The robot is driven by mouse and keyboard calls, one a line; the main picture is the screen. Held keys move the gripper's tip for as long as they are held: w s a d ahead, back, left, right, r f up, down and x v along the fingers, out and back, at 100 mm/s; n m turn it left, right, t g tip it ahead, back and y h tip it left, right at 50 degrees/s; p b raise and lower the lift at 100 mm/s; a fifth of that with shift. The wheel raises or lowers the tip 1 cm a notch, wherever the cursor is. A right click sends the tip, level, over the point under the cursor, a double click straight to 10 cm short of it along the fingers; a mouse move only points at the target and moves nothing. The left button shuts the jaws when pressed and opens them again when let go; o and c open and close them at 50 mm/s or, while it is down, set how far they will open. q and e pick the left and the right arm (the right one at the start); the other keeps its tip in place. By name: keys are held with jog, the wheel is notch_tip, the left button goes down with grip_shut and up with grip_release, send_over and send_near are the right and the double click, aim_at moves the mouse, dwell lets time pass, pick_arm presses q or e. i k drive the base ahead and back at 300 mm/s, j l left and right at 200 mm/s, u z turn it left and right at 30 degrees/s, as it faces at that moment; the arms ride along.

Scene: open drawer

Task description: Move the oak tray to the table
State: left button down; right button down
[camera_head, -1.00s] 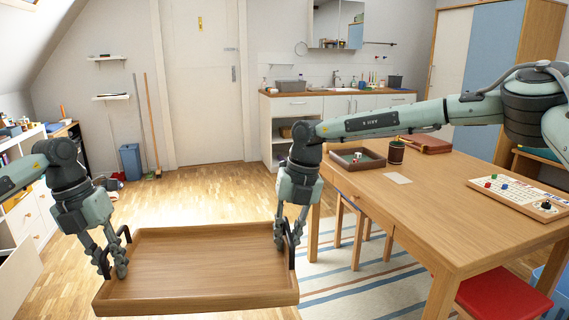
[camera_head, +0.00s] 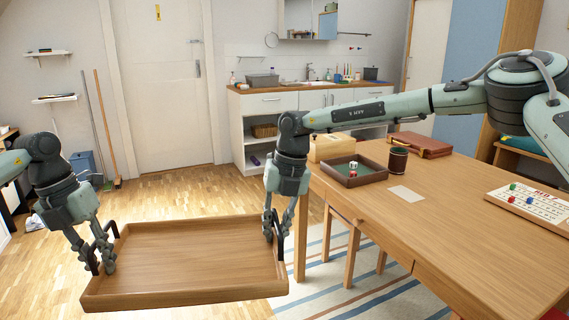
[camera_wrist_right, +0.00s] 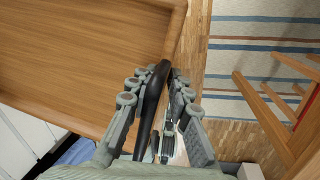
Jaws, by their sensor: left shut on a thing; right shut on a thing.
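The oak tray (camera_head: 190,262) is a shallow wooden tray with dark handles, empty, held level in the air between my two arms. My left gripper (camera_head: 102,262) is shut on its left handle. My right gripper (camera_head: 274,235) is shut on its right handle. In the right wrist view the fingers (camera_wrist_right: 158,100) close around the dark handle, and the tray (camera_wrist_right: 80,50) reaches to the upper left. The wooden table (camera_head: 440,230) stands to the right of the tray, apart from it, with its top higher in the picture.
On the table are a dice tray (camera_head: 345,178), a dark cup (camera_head: 398,160), a card (camera_head: 406,193), a brown case (camera_head: 420,143), a wooden box (camera_head: 332,147) and a game board (camera_head: 535,208). The near middle of the tabletop is clear. A stool (camera_wrist_right: 285,110) stands beside the table.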

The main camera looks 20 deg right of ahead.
aim_at(457, 224)
jog(key=i+z, duration=0.4)
jog(key=i, duration=0.3)
jog(key=i+j+z, duration=0.15)
jog(key=i+z, duration=0.2)
jog(key=i, duration=0.35)
jog(key=z, duration=1.75)
jog(key=i+j, duration=0.05)
